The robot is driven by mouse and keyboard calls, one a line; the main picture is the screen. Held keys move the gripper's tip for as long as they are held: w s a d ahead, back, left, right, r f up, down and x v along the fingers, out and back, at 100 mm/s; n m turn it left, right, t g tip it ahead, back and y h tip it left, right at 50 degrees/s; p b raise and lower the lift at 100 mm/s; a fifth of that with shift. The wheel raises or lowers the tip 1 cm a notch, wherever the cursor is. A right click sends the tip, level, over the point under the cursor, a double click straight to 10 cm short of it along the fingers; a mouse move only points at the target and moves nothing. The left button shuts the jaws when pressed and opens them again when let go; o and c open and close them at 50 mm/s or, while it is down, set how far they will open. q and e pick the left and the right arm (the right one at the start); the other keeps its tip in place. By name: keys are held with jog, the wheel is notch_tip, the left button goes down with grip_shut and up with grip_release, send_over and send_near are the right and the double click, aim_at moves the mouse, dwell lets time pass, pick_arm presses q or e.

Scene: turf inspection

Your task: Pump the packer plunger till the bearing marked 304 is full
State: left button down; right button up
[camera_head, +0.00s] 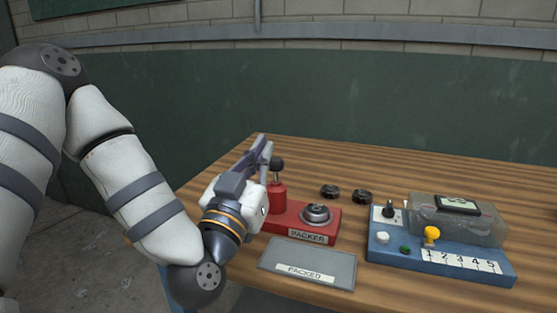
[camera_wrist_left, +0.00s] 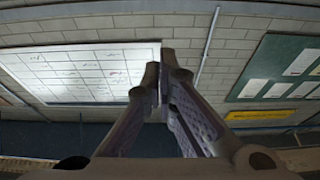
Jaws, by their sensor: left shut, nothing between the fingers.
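The red packer (camera_head: 328,229), labelled PACKER, stands on the wooden bench. Its plunger has a black ball knob (camera_head: 277,163) on a red cylinder (camera_head: 277,197). A metal bearing (camera_head: 317,214) sits on the packer's right part; I cannot read a number on it. Two dark bearings (camera_head: 330,191) (camera_head: 362,196) lie behind the packer. My left gripper (camera_head: 263,144) is just left of the plunger knob and partly covers that side; I cannot tell if they touch. It is shut and empty, fingertips together in the left wrist view (camera_wrist_left: 160,62). My right gripper is not in view.
A grey tray labelled PACKED (camera_head: 335,275) lies empty in front of the packer. A blue device (camera_head: 440,259) with a yellow knob, buttons, a 1-to-5 scale and a clear cover stands at right. The back of the bench (camera_head: 400,160) is clear.

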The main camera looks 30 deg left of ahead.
aim_at(276, 170)
pick_arm(q)
jog(key=w, duration=0.1)
jog(key=w+a+f, duration=0.1)
jog(key=w, duration=0.1)
jog(key=w+f, duration=0.1)
jog(key=w, duration=0.1)
jog(key=shift+a+f+b, duration=0.15)
jog(key=shift+f+b, duration=0.1)
jog(key=shift+b, duration=0.05)
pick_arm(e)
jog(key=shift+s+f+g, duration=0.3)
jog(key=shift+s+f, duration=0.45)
